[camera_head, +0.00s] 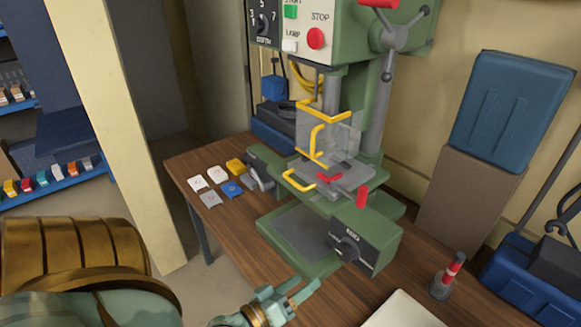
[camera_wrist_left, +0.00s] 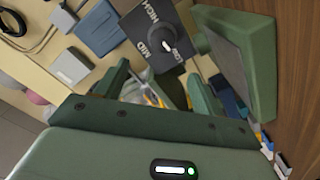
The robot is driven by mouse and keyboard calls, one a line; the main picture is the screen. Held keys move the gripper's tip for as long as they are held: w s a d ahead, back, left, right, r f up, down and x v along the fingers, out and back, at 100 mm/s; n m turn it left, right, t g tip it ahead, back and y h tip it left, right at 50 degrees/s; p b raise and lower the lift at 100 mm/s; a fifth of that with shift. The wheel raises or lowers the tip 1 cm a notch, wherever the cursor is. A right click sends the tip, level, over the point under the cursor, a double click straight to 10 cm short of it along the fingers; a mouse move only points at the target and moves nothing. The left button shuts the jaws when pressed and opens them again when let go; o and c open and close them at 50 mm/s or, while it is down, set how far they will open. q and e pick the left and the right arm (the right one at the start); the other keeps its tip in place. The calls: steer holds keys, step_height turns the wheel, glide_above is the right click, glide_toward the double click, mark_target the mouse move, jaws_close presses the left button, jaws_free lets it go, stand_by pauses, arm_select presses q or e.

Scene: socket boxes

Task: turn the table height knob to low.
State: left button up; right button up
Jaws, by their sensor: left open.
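The table height knob (camera_head: 346,248) is a dark round knob on a black panel, on the green box at the front right of the drill press base. The knob (camera_wrist_left: 165,46) also shows in the left wrist view, with HIGH, MID and LOW lettered around it. I cannot tell for certain which word it points to. My left gripper (camera_head: 303,288) is open and empty, in front of and below the knob, apart from it. In the left wrist view its two green fingers (camera_wrist_left: 157,88) stand apart, with the knob beyond them. My right gripper is not in view.
The green drill press (camera_head: 382,95) has a STOP button (camera_head: 316,38) and a depth dial (camera_head: 262,24).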

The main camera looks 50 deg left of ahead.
arm_select(q)
steer(key=s, duration=0.2)
steer(key=shift+s+a, duration=0.15)
steer(key=shift+s, duration=0.2)
steer(key=m+b, duration=0.2)
steer(key=m, duration=0.8)
glide_toward(342, 254)
steer(key=w, duration=0.8)
steer(key=shift+w+d+f, duration=0.1)
steer(key=shift+w+d, duration=0.1)
steer(key=shift+d, duration=0.15)
